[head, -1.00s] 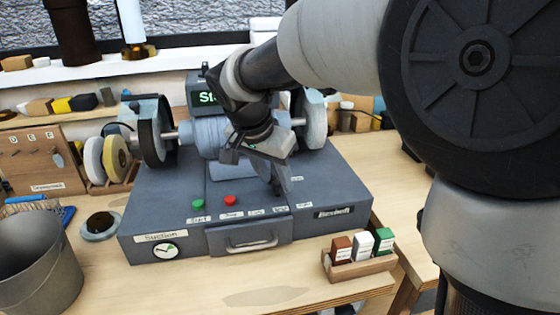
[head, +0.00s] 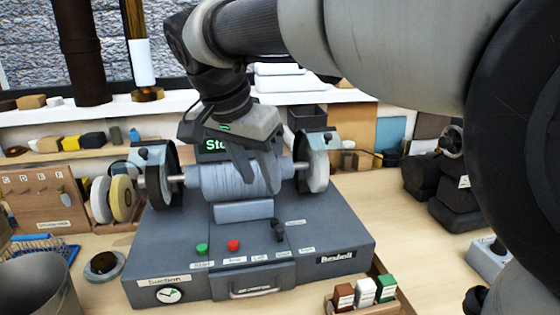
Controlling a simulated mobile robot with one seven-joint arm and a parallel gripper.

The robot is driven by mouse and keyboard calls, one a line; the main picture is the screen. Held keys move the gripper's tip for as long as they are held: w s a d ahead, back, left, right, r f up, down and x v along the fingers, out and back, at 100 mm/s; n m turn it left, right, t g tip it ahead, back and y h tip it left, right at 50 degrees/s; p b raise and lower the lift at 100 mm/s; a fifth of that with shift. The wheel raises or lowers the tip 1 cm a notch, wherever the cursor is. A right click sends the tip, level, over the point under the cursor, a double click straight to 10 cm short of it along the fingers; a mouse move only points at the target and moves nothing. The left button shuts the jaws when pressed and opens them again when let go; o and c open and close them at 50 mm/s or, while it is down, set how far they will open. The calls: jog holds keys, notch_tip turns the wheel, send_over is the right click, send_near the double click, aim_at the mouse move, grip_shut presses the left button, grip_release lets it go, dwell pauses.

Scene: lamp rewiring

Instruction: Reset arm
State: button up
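My gripper (head: 262,190) hangs in front of the bench grinder's motor (head: 222,182), with its fingers pointing down and to the right. It covers part of the motor and of the green-lit display (head: 214,145). Whether the fingers are apart or closed cannot be made out from this side, and I see nothing held. The grinder's grey base (head: 190,237) carries a green button (head: 202,249), a red button (head: 234,245) and a small dark lever (head: 279,229). Grinding wheels sit at both ends of the motor.
A grey bucket (head: 35,290) stands at the front left. A wooden holder with several small boxes (head: 365,292) sits at the front right. Loose wheels (head: 120,198) stand left of the grinder, and a shelf (head: 180,103) runs behind.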

jog(key=shift+s+a+r, duration=0.15)
jog(key=shift+s+r, duration=0.1)
jog(key=shift+r, duration=0.4)
jog(key=s+d+f+n+t+y, duration=0.1)
jog(key=s+d+f+n, duration=0.3)
jog(key=s+d, duration=0.55)
jog(key=s+d+f+n+t+y, duration=0.15)
jog(key=s+d+f, duration=0.45)
jog(key=d, duration=0.6)
notch_tip(320, 180, up, 14)
jog(key=p, duration=1.4)
jog(key=shift+w+d+g, duration=0.15)
jog(key=shift+w+g, duration=0.1)
jog(key=shift+g, duration=0.1)
jog(key=shift+f, duration=0.15)
jog(key=shift+c, duration=0.4)
